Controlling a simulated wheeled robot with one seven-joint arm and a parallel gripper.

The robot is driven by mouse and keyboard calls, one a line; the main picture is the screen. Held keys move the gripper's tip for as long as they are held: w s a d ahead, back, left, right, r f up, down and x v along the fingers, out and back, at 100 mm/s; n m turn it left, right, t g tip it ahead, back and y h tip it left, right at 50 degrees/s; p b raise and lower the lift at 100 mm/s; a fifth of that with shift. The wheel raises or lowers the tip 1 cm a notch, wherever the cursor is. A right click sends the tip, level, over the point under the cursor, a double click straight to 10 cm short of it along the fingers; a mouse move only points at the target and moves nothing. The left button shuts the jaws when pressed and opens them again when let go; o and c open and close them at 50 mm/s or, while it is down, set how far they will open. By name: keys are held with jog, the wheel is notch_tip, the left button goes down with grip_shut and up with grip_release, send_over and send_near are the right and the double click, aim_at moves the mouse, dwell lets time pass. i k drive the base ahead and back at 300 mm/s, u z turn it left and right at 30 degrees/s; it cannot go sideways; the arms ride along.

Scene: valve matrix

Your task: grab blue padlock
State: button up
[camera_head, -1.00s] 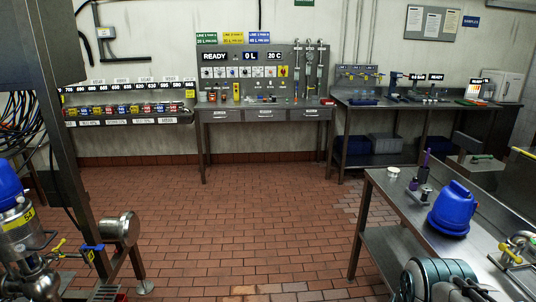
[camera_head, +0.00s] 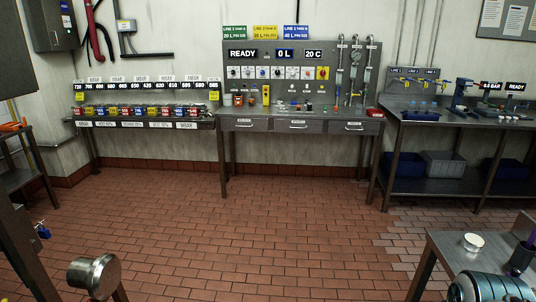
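A small blue item (camera_head: 43,231) hangs low at the left edge, beside a dark metal frame. It may be the blue padlock, but it is too small to be sure. On the left wall shelf, a row of small red, blue and yellow items (camera_head: 145,111) stands under number plates, and I cannot tell whether any is a padlock. My gripper is not in view.
A steel workbench (camera_head: 300,125) with a control panel stands against the back wall. A bench with bins (camera_head: 450,115) is to its right. A steel table (camera_head: 455,250) is at the lower right, with a ribbed teal unit (camera_head: 490,288) nearby. The tiled floor (camera_head: 250,230) is open.

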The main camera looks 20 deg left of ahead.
aim_at(45, 233)
jog(key=i, duration=0.2)
jog(key=u, duration=1.95)
jog(key=i, duration=3.05)
jog(key=u, duration=0.65)
